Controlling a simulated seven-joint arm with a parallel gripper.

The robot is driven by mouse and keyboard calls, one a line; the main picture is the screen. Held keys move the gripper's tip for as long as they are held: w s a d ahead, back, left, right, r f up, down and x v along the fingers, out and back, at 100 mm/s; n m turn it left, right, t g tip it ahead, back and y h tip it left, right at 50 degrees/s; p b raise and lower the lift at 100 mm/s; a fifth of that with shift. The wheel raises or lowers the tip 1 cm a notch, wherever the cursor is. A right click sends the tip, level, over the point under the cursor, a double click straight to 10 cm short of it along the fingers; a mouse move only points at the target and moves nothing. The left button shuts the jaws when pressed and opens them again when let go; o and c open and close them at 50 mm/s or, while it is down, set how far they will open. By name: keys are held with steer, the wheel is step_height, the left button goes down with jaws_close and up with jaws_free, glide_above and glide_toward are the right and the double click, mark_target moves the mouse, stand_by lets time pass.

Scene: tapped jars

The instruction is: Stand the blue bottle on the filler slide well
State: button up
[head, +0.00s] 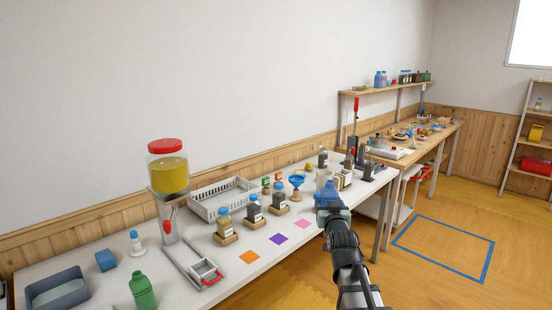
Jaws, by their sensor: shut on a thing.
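My gripper (329,208) is past the front edge of the table, right of the coloured squares. It is shut on a blue thing, which looks like the blue bottle (326,190); the wrist hides its lower part. The filler slide (182,262) is a pair of grey rails at the table's front left. Its square well (204,270) has pale walls and a red handle and looks empty. The filler hopper (168,172) with yellow contents and a red lid stands over the slide's back end. My gripper is well to the right of the slide.
Several blue-capped jars (223,225) stand on wooden blocks between slide and gripper. A white crate (213,217) and a blue funnel (297,181) are behind. A green bottle (143,292) stands left of the slide. The table front by the orange square (249,257) is clear.

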stand_by(0.3)
steer(key=w+a+f+n+g+y, duration=0.1)
steer(key=w+a+f+n+y, duration=0.1)
steer(key=a, duration=0.7)
steer(key=w+a+f+n+g+y, duration=0.2)
steer(key=w+a+f+n+y, duration=0.1)
steer(key=a, duration=0.7)
steer(key=w+a+f+n+g+y, duration=0.2)
steer(key=a+f+n+y, duration=0.2)
steer(key=a+y, duration=0.3)
steer(key=shift+w+a+f+y, duration=0.2)
steer(key=shift+a+f+y, duration=0.2)
steer(key=shift+a+f, duration=0.65)
steer(key=shift+a+r, duration=0.1)
steer(key=shift+f, duration=4.75)
steer(key=shift+f, duration=0.2)
steer(key=o, duration=1.1)
